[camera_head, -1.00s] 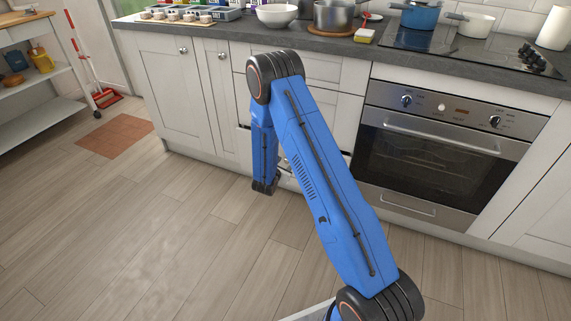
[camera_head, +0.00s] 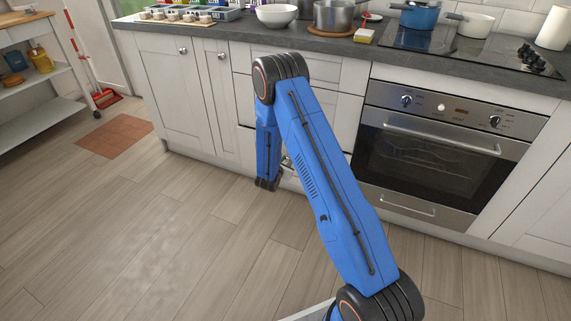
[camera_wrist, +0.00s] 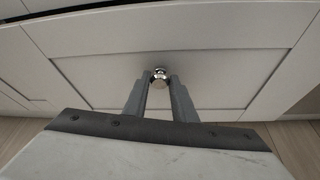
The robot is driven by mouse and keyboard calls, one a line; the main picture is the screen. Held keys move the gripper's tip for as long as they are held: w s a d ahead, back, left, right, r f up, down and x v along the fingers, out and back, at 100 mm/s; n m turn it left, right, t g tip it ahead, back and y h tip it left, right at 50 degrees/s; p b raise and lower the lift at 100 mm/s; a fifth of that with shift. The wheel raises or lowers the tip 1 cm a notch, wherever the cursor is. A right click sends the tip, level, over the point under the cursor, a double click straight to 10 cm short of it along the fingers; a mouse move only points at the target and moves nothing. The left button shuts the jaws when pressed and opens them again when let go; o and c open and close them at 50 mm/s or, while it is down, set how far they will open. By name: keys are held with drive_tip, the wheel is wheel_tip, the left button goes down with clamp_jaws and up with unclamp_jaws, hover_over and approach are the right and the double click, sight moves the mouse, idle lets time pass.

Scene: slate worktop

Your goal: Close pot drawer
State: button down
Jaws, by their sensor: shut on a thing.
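The pot drawer (camera_wrist: 95,75) is a white panelled front that fills much of the wrist view. Its round metal knob (camera_wrist: 159,73) sits between the tips of my gripper (camera_wrist: 159,80), which is shut on it. A dark gap runs along the top edge of the drawer front. In the head view my blue arm hides most of the drawer and the gripper, so how far the drawer stands out is hard to tell there.
An oven (camera_head: 435,155) is built in right of the drawers. White cupboard doors (camera_head: 180,95) are to the left. Pots and a white bowl (camera_head: 277,15) stand on the slate worktop (camera_head: 235,31). The wooden floor (camera_head: 150,230) at front left is clear.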

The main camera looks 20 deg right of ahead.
drive_tip(key=shift+w+d, duration=0.95)
drive_tip(key=shift+d, duration=0.1)
drive_tip(key=shift+w+r, duration=0.1)
drive_tip(key=shift+w, duration=0.05)
drive_tip(key=c, duration=1.5)
unclamp_jaws()
drive_tip(key=shift+d, duration=0.15)
drive_tip(key=shift+o, duration=0.2)
drive_tip(key=v, duration=1.7)
